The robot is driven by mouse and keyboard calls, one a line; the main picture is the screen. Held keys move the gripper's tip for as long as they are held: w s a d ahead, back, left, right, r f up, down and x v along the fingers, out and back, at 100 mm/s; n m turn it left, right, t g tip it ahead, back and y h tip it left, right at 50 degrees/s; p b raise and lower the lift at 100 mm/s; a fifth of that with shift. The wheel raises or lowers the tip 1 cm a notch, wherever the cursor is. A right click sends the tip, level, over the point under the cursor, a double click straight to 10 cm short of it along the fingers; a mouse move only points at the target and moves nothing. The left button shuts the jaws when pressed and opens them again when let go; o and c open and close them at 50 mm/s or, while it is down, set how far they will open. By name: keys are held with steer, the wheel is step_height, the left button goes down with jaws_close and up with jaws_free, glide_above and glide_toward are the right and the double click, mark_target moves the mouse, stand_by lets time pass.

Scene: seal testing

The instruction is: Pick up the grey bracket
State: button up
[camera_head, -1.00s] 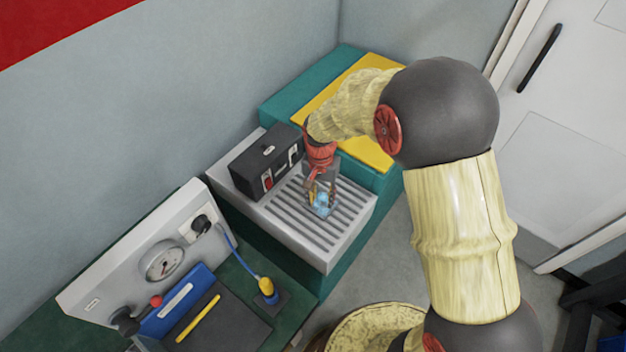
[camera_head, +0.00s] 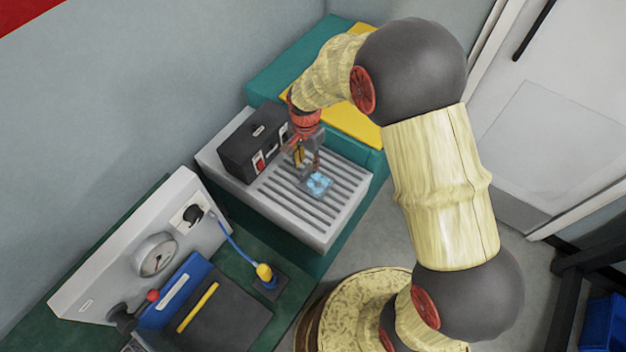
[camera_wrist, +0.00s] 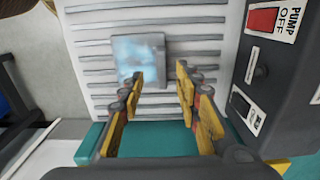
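The grey bracket looks like a small square plate with a shiny pale-blue face. It lies on the slatted tray (camera_head: 345,222), and in the head view the bracket (camera_head: 319,184) is just below and right of my fingers. In the wrist view the bracket (camera_wrist: 138,60) is left of centre, beyond the left fingertips. My gripper (camera_wrist: 160,78) is open, with yellow-padded fingers apart and nothing between them. In the head view my gripper (camera_head: 307,164) hangs over the tray beside the bracket. The exact height of the fingertips above the tray is hard to tell.
A black pump box (camera_head: 252,147) stands on the tray close to my gripper; its switch panel (camera_wrist: 274,20) is at right in the wrist view. A yellow-topped teal block (camera_head: 352,122) is behind. A gauge panel (camera_head: 150,250) and blue cable (camera_head: 232,243) are at lower left.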

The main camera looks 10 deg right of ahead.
mark_target(306, 169)
step_height(306, 169, down, 5)
steer(key=shift+w+a+r+b, duration=0.1)
steer(key=shift+a+b, duration=0.05)
steer(key=shift+b, duration=0.5)
steer(key=shift+c, duration=0.6)
steer(key=c, duration=0.7)
jaws_close()
